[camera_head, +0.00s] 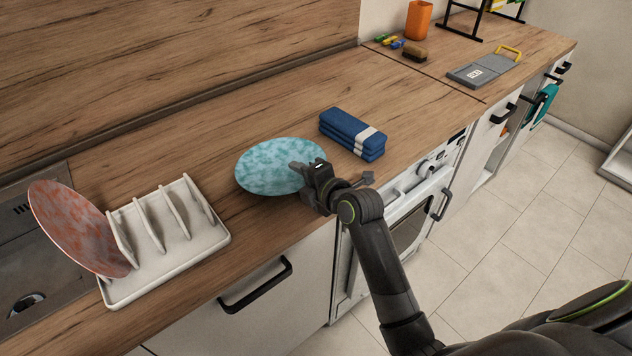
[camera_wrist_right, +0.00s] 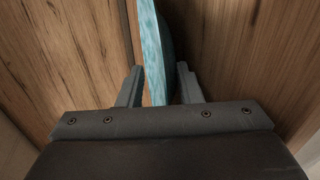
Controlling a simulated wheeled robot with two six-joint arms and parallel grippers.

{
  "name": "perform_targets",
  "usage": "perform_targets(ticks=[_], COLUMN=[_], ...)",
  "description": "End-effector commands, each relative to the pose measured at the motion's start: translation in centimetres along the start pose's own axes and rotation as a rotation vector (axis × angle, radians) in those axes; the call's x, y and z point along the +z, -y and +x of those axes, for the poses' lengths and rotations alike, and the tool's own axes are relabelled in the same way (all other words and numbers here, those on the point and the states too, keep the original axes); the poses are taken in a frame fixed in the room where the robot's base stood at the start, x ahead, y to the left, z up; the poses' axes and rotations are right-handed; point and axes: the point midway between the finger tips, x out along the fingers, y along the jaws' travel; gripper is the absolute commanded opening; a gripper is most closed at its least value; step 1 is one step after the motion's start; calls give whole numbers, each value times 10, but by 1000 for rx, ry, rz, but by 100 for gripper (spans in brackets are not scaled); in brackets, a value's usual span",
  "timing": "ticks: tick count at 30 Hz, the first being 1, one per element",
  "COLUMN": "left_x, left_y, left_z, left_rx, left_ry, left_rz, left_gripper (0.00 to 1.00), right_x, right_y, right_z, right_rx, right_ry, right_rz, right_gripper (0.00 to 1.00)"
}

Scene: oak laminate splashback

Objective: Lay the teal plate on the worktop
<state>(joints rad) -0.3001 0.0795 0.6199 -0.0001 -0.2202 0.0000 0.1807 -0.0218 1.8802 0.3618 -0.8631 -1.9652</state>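The teal plate (camera_head: 268,172) is mottled pale blue and is over the worktop (camera_head: 225,127), face up and near level; I cannot tell whether its underside touches the wood. My right gripper (camera_head: 308,176) is at its right rim. The fingers hide part of the rim. My left gripper is not in view.
A white rack (camera_head: 190,245) stands left of the plate, with a reddish plate (camera_head: 75,228) leaning in it beside the sink. A folded blue cloth stack (camera_head: 350,133) lies just right of the teal plate. An orange cup (camera_head: 419,20) and a grey board (camera_head: 483,72) are farther right.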

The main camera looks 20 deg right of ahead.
Motion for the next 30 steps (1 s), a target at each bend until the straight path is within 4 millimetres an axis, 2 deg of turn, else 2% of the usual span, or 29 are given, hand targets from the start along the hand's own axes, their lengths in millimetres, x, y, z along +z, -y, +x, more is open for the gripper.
perform_targets(ticks=[1,8,30], left_x=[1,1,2], left_y=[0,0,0], left_z=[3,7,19], left_rx=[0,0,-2], left_ry=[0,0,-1], left_rz=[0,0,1], left_gripper=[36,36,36], right_x=[-2,-1,-1], right_y=[25,23,3], right_z=[-1,-29,-160], right_rx=[-54,-47,-2], right_ry=[-8,-5,1], right_rz=[12,8,-4], right_gripper=[35,35,35])
